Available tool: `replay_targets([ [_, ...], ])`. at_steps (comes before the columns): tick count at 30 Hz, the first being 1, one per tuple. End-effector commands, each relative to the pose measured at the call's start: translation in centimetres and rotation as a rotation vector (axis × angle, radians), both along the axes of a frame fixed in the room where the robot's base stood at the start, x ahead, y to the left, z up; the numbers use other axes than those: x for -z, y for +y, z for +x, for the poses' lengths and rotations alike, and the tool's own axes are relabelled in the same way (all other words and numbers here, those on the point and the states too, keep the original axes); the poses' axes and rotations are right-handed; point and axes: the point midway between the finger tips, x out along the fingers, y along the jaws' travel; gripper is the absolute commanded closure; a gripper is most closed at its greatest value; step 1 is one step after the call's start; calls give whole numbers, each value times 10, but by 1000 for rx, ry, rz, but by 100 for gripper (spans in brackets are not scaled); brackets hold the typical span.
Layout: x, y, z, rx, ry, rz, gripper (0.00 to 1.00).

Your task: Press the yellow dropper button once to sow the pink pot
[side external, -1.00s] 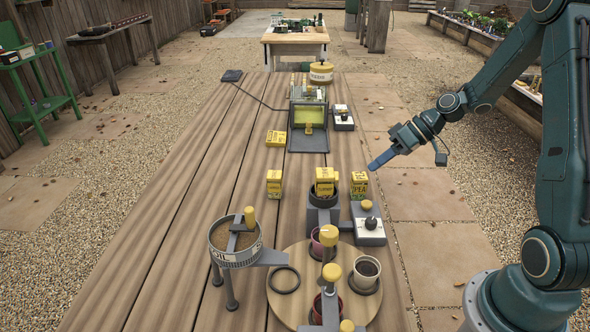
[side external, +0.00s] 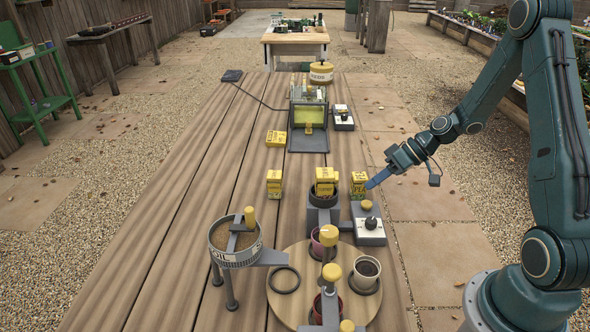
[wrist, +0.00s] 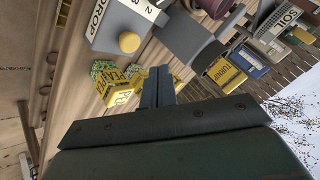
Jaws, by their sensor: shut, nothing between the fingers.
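The yellow dropper button (side external: 366,205) sits on a grey control box (side external: 368,232) with a knob and a white label. In the wrist view the button (wrist: 129,42) is on the box marked DROP. My gripper (side external: 370,185) is shut and empty, its blue fingers just above and behind the button, apart from it. The fingers also show in the wrist view (wrist: 158,85). The dropper (side external: 322,213) stands left of the box with a yellow seed packet on top. A pinkish pot (side external: 317,245) is partly hidden below it on the round wooden turntable (side external: 300,258).
A yellow pea packet (side external: 358,185) stands right by my fingertips. Another packet (side external: 274,184) stands further left. A soil hopper (side external: 236,245) is at the left of the turntable.

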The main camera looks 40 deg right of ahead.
Motion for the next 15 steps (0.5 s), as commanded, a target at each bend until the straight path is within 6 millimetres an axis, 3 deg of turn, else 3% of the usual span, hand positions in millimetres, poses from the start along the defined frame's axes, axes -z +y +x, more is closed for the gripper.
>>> replay_targets([
  [6,20,0,0,0,1,1,100],
  [15,31,0,0,-1,-1,0,100],
])
